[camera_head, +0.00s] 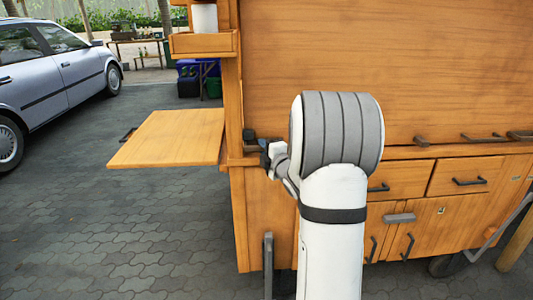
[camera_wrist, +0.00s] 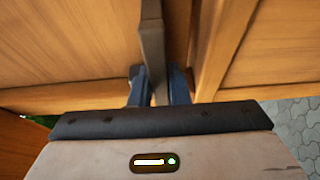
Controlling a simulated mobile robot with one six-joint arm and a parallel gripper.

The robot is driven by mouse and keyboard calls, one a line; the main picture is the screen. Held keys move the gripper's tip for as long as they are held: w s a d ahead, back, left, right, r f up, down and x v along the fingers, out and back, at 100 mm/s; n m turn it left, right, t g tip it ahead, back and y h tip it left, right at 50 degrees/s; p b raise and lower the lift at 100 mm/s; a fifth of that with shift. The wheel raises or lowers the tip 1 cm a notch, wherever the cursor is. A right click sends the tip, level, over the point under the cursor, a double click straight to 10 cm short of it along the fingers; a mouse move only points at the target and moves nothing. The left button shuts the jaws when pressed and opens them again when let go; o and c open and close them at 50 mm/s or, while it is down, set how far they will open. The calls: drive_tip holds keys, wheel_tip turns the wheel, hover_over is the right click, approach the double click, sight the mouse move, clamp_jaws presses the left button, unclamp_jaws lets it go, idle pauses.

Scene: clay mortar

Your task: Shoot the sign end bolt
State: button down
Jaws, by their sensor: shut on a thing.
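In the wrist view, my gripper (camera_wrist: 158,82) has its two blue-grey fingers closed on either side of a dark grey bar (camera_wrist: 152,38), which looks like the bolt or its handle. The bar runs up from between the fingers along the wooden cart. In the head view, my gripper (camera_head: 266,156) is at the left end of the large wooden panel, mostly hidden behind my arm. A small dark metal fitting (camera_head: 249,135) shows just left of it on the cart's corner. I cannot tell how far the bolt is slid.
A wooden side shelf (camera_head: 165,138) sticks out left of my gripper. Drawers (camera_head: 470,174) and doors with dark handles lie to the right, below the large panel (camera_head: 420,70). A silver car (camera_head: 50,75) stands at the left. The paving (camera_head: 100,240) in front is clear.

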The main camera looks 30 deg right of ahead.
drive_tip(key=shift+w+a, duration=0.1)
drive_tip(key=shift+a, duration=0.25)
drive_tip(key=c, duration=1.7)
unclamp_jaws()
drive_tip(key=shift+a+y, duration=0.1)
drive_tip(key=shift+y, duration=0.2)
drive_tip(key=o, duration=0.3)
drive_tip(key=shift+d, duration=0.25)
drive_tip(key=shift+o, duration=0.2)
drive_tip(key=shift+s+d, duration=0.1)
drive_tip(key=shift+s, duration=0.3)
drive_tip(key=s, duration=0.7)
